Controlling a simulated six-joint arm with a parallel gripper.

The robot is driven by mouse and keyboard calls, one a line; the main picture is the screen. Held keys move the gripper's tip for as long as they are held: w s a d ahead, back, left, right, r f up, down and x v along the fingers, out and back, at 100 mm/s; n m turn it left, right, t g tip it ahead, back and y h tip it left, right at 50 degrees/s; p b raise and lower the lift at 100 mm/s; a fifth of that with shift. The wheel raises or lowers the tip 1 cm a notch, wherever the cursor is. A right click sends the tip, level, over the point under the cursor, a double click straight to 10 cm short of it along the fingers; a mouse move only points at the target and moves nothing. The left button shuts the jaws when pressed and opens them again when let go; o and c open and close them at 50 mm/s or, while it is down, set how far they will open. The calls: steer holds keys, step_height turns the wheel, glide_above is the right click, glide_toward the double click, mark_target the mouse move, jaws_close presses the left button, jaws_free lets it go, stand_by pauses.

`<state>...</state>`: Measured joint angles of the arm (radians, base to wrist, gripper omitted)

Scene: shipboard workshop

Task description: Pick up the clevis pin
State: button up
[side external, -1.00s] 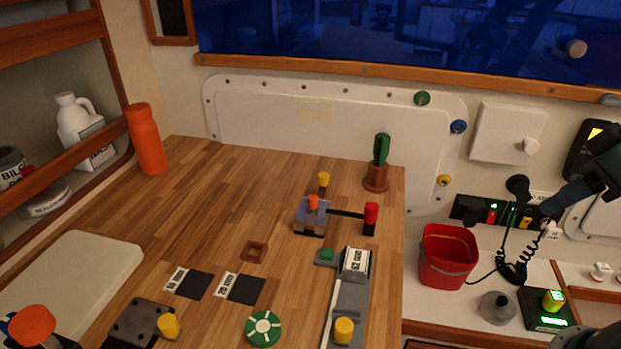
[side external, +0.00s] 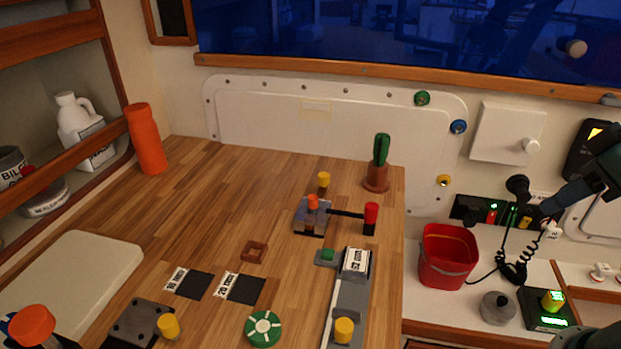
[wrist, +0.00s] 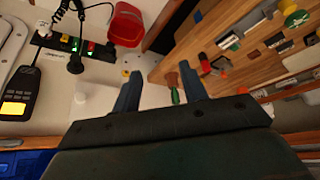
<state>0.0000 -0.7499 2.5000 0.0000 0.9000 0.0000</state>
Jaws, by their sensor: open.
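Nothing is clearly marked as the clevis pin. The nearest candidate is an orange-headed pin (side external: 313,201) standing in a small grey-blue block (side external: 305,216) on the wooden bench. A rod runs from there to a red-capped post (side external: 371,213). A yellow-headed piece (side external: 323,180) stands just behind. My gripper (wrist: 158,73) is open and empty in the wrist view, with both blue fingers apart. In the side view, part of my arm is at the right edge, well away from the bench pieces.
A green wheel (side external: 263,329) and a grey slide (side external: 350,300) lie in front.

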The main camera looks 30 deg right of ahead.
steer(key=shift+r, duration=0.1)
steer(key=w+a+r+m+g, duration=0.25)
steer(key=w+r+m, duration=0.35)
steer(key=w, duration=0.3)
steer(key=m+g, duration=0.3)
steer(key=m, duration=1.5)
glide_above(314, 196)
step_height(314, 196, down, 6)
steer(key=shift+r, duration=0.1)
steer(key=shift+f, duration=4.35)
